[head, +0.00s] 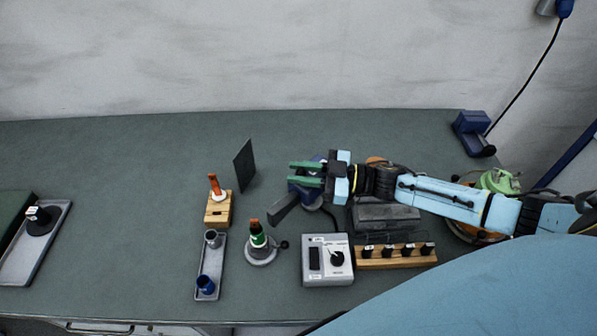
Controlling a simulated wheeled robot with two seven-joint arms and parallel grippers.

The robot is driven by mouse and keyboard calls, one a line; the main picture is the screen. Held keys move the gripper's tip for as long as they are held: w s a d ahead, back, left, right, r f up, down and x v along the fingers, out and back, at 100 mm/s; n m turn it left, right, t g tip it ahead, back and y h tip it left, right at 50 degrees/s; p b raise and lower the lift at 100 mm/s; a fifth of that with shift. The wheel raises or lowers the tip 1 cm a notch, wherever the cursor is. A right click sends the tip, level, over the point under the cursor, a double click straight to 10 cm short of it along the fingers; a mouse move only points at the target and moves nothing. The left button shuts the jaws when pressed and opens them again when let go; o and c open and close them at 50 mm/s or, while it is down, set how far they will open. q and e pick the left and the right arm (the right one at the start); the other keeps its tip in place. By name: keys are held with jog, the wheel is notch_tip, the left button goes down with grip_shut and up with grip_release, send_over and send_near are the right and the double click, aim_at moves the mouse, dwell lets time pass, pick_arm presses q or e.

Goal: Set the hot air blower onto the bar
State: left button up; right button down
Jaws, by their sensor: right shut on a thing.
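My right gripper (306,173) reaches in from the right with green fingers. It is shut on the hot air blower, which has a blue body (304,196) and a dark nozzle (284,207) pointing to the lower left. The fingers and wrist hide part of the blower. I cannot tell whether it touches the table. I cannot tell for certain which thing is the bar; a long dark grey block (388,217) lies right of the blower, partly under my forearm. My left gripper is not in view.
A grey control box (318,274) and a wooden rack with several black pieces (396,259) stand in front. The back left table is clear.

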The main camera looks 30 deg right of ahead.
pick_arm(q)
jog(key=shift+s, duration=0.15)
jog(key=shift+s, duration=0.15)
pick_arm(e)
jog(key=c, duration=1.3)
grip_release()
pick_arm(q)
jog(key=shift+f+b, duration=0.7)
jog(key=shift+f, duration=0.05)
pick_arm(e)
jog(key=v, duration=1.3)
jog(key=shift+s+d, duration=0.15)
jog(key=shift+d, duration=0.05)
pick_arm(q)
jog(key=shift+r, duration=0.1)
pick_arm(e)
jog(key=shift+r, duration=0.15)
